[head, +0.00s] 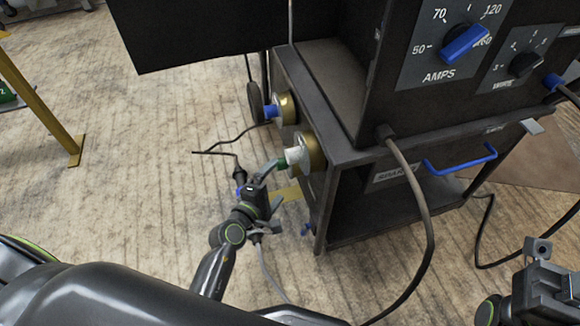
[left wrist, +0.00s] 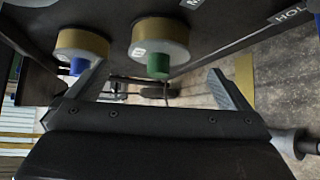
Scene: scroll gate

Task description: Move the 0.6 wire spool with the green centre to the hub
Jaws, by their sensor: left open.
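The spool with the green centre (head: 312,152) is on the side of the dark cart. In the left wrist view this gold spool (left wrist: 171,32) has a pale face with a partly readable mark and a green centre (left wrist: 158,64). My left gripper (head: 272,182) is open in front of it; in the left wrist view the green centre appears between the spread fingers, with no clear contact. A second gold spool (head: 287,108) with a blue centre is beside it, also in the left wrist view (left wrist: 82,42). My right gripper (head: 540,252) is at the lower right, its jaws unclear. I cannot identify the hub.
The cart (head: 345,165) has a blue handle (head: 460,160) and a machine with dials on top. A thick cable (head: 425,220) hangs over its front. The floor at left is mostly clear around a yellow post (head: 75,150).

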